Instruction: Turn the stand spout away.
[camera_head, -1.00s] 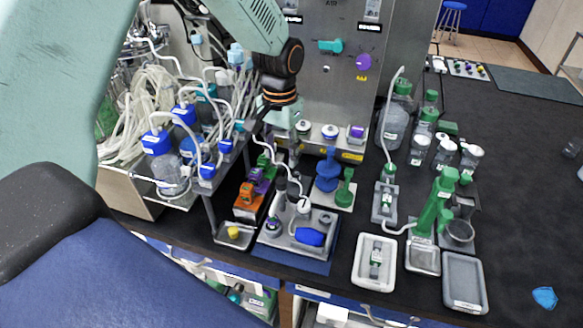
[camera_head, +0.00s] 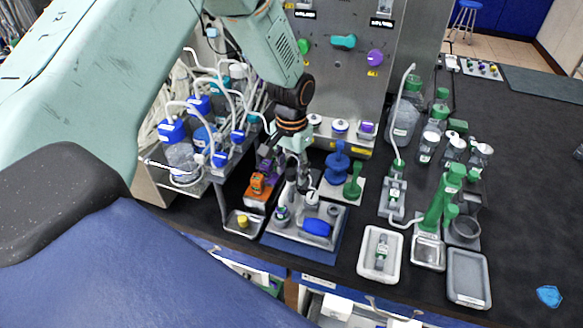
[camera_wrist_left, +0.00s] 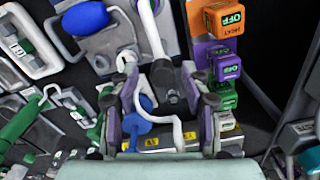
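The stand also carries a blue oval part (camera_head: 317,227) and dark upright posts. My left gripper (camera_head: 303,178) points down over the back of this stand. In the left wrist view my left gripper (camera_wrist_left: 160,72) has its fingers wide apart. The white tube and a dark post (camera_wrist_left: 168,85) show between them in the picture; I cannot tell whether they touch. In the head view the gripper hides much of the tube. My right gripper is not in view.
Orange and purple blocks (camera_head: 259,184) stand close to the left of the gripper. Blue and green knobbed parts (camera_head: 338,165) stand close to its right. A rack of blue-capped bottles (camera_head: 178,152) is further left. White tray (camera_head: 380,254) and green stand (camera_head: 440,200) are right.

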